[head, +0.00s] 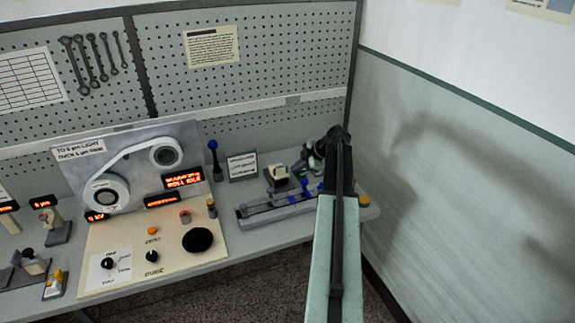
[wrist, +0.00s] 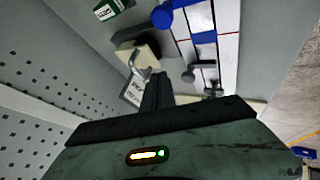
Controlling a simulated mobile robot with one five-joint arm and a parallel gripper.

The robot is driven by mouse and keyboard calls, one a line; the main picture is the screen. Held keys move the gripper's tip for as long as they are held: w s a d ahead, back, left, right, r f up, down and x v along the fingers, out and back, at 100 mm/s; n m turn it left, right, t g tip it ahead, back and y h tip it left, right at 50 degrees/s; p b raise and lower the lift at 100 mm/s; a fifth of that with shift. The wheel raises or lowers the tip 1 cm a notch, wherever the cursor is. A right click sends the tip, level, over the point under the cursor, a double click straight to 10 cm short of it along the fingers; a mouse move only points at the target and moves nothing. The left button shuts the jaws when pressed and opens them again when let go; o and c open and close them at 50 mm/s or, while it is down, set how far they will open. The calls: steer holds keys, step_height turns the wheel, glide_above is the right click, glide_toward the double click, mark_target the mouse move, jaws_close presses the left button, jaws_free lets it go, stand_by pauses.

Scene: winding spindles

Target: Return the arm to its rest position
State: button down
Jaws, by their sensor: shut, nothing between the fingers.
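My arm (head: 322,260) rises from the bottom of the head view, to the right of the bench's middle, and reaches over the bench's right end. Its dark upper joint stands against the corner of the wall. In the head view I cannot make out the fingers. In the wrist view my gripper (wrist: 157,80) is shut, with dark fingers together and nothing held. The fingers point towards a beige block with a metal hook (wrist: 143,60). I cannot tell whether they touch it.
A grey rail fixture (head: 275,208) with blue knobs lies on the bench near my arm. A winding panel (head: 130,170) with reels and a control board (head: 180,260) stand left. A pegboard (head: 260,60) backs the bench. A bare wall (head: 470,190) stands right.

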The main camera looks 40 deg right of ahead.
steer(key=a+p+v, duration=0.1)
steer(key=p+v, duration=0.1)
steer(key=v, duration=0.3)
steer(key=w+a+f+n+g+y+b, duration=0.1)
steer(key=w+a+n, duration=0.1)
steer(key=w+a, duration=0.6)
steer(key=w+a+f+n+y, duration=0.15)
steer(key=w+a, duration=0.25)
steer(key=a, duration=0.8)
steer(key=a+f+n+g+b, duration=0.1)
steer(key=a+f+n+g, duration=0.15)
steer(key=a, duration=1.95)
steer(key=s+a+f+m+g+h, duration=0.3)
steer(key=s+a+m, duration=0.45)
steer(key=a, duration=0.65)
steer(key=s+d+m+g+h, duration=0.1)
steer(key=s+d+m+h, duration=0.1)
steer(key=s+m, duration=0.5)
steer(key=d+m, duration=0.1)
steer(key=m, duration=0.2)
steer(key=shift+s+d+b, duration=0.15)
steer(key=shift+s+b, duration=0.1)
steer(key=shift+b, duration=0.1)
